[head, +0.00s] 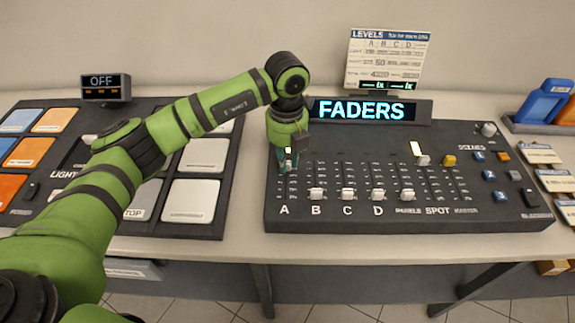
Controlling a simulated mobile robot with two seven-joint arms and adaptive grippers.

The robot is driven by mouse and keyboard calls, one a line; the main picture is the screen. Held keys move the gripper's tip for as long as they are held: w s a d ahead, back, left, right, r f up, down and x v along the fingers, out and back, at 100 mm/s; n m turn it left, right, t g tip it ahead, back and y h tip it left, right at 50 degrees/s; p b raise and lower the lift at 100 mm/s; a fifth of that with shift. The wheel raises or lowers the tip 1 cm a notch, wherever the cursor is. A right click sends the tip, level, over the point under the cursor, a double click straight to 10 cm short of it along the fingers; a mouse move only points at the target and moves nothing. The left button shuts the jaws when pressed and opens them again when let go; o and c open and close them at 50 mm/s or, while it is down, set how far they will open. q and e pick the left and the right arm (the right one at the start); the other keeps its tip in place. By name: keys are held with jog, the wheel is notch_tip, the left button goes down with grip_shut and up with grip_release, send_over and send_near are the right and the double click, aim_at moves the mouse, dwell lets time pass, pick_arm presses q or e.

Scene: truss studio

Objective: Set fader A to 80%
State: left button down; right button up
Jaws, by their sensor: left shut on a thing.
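The fader console (345,219) is a dark desk with a lit sign reading FADERS (361,111). Fader A's track is at the far left, above the letter A. My left gripper (288,164) is over that track, pointing down, shut on the fader A knob (289,163), which is mostly hidden by the fingers. The knob stands well above the row of white knobs of faders B (317,194), C (348,194) and D (378,194), which sit low on their tracks. The exact percentage cannot be read. My right gripper is not in view.
A levels card (387,60) stands behind the console. A pad console (190,200) with a small OFF display (106,87) is at left. More knobs and blue buttons fill the console's right side. Blue and orange items (545,100) stand at far right.

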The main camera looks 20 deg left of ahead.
pick_arm(q)
jog(key=shift+s+a, duration=0.1)
jog(key=shift+s, duration=0.2)
jog(key=c, duration=1.1)
grip_release()
jog(key=shift+a, duration=0.1)
jog(key=shift+w+r, duration=0.1)
jog(key=shift+r, duration=0.25)
notch_tip(320, 180, up, 11)
jog(key=shift+r, duration=0.15)
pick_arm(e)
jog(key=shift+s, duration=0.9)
